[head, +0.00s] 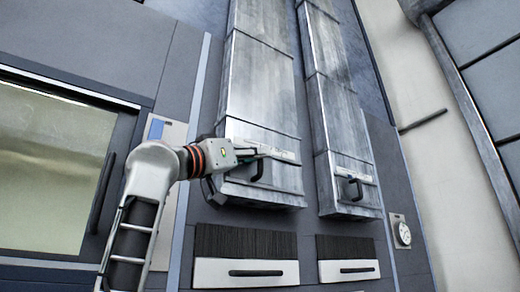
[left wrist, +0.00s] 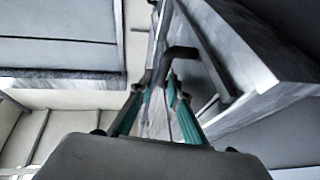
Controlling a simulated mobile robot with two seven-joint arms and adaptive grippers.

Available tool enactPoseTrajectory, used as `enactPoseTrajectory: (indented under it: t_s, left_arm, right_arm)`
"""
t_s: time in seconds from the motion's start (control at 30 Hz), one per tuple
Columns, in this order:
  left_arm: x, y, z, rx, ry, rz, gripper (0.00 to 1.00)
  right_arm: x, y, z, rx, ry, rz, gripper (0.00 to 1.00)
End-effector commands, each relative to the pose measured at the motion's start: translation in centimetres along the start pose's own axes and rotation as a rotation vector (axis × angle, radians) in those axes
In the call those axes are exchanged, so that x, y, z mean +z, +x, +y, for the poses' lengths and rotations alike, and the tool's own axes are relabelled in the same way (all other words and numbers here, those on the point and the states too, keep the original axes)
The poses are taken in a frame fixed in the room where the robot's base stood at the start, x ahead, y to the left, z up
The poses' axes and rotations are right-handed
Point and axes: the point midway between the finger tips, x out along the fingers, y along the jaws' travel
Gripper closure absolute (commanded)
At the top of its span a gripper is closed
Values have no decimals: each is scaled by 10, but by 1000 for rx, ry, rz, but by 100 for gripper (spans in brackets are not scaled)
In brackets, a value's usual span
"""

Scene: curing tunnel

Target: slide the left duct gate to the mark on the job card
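The left duct gate (head: 262,189) is the grey metal box section low on the left duct, with a dark handle (head: 258,172) on its front. My left gripper (head: 254,153) is at this handle. In the left wrist view, the two teal fingers (left wrist: 160,84) stand apart on either side of the black handle (left wrist: 181,51); contact cannot be told. A pale strip (head: 285,155) lies behind the fingers, partly covered. I cannot make out a job card or its mark. My right gripper is in neither view.
The right duct (head: 328,90) runs alongside, with its own gate and handle (head: 354,189). Below are two brush-topped slots with drawer-like white fronts (head: 230,271). A glazed door (head: 50,165) and a pale panel (head: 172,133) are at left.

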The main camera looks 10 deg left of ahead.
Motion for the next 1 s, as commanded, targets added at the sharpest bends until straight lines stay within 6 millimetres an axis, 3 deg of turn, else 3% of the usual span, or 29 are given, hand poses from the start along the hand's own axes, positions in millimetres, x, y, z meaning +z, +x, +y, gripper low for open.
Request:
enactPoseTrajectory:
  t_s: [0.17,0.47,0.53,1.0]
  left_arm:
    - [0,15,0,0,0,0,83]
    - [0,16,0,0,1,1,83]
    - [0,16,0,0,1,1,100]
    - [-2,11,-2,-2,2,2,100]
  right_arm:
    - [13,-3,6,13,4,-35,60]
    - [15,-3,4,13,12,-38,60]
    - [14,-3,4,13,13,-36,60]
    - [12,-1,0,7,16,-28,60]
